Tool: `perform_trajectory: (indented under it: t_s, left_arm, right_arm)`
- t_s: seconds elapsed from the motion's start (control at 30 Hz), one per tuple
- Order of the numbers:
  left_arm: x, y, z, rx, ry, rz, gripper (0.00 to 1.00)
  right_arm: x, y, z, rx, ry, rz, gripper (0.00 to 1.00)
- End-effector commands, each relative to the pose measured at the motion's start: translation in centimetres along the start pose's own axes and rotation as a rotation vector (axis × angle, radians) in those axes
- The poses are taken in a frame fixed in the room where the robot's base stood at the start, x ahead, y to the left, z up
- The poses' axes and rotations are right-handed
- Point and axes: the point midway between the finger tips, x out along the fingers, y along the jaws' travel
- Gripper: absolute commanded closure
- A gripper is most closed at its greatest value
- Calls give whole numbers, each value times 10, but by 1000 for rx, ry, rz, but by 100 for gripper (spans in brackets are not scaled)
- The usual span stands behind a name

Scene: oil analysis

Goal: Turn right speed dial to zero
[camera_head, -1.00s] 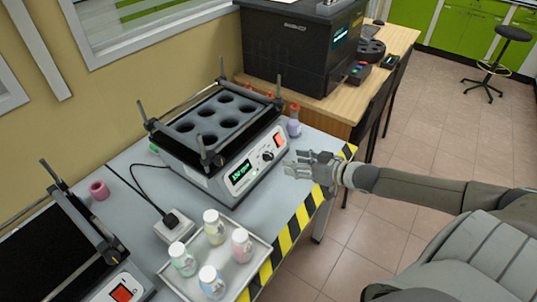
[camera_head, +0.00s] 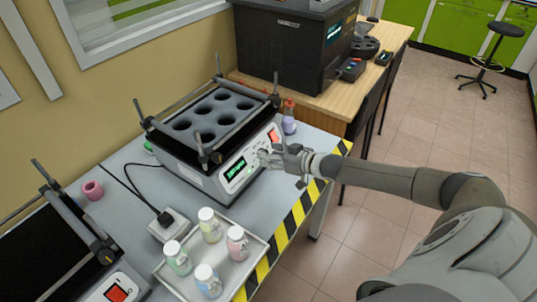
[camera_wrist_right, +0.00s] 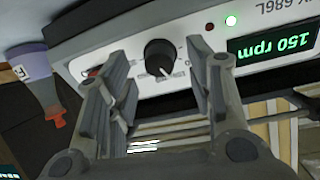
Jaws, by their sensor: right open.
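The right speed dial (camera_wrist_right: 160,57) is a round black knob with a white pointer line on the shaker's white front panel. My right gripper (camera_wrist_right: 160,90) is open, with one finger on each side of the dial in the right wrist view. I cannot tell if the fingers touch the panel. The display (camera_wrist_right: 272,45) reads 150 rpm, and a green light is lit beside it. In the head view, the shaker (camera_head: 205,182) carries a black rack with round holes. My right gripper (camera_head: 280,157) is at its front panel and hides the dial there. My left gripper is not seen.
A tray (camera_head: 238,278) with several capped bottles stands on the bench before the shaker. A small purple flask (camera_head: 289,122) stands at the shaker's right end. A second shaker (camera_head: 50,255) is at the lower left. Yellow-black tape (camera_head: 290,222) marks the bench edge.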

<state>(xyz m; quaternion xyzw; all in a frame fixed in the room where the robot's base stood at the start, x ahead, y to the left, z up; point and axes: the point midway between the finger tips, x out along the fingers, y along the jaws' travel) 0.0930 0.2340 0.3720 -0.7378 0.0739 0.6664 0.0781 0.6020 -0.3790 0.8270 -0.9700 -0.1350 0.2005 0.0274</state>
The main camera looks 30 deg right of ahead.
Motion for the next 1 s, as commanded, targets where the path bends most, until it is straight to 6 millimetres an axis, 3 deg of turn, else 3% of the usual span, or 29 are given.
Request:
perform_trajectory:
  t_s: [0.2,0.6,0.93,1.0]
  left_arm:
    - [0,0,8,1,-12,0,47]
    - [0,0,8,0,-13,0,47]
    - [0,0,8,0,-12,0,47]
    - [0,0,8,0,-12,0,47]
  right_arm:
    - [14,0,-1,-1,2,-1,52]
    - [16,0,-1,-2,0,0,53]
    - [16,0,-1,-2,1,-1,95]
    - [16,0,-1,-2,1,-1,98]
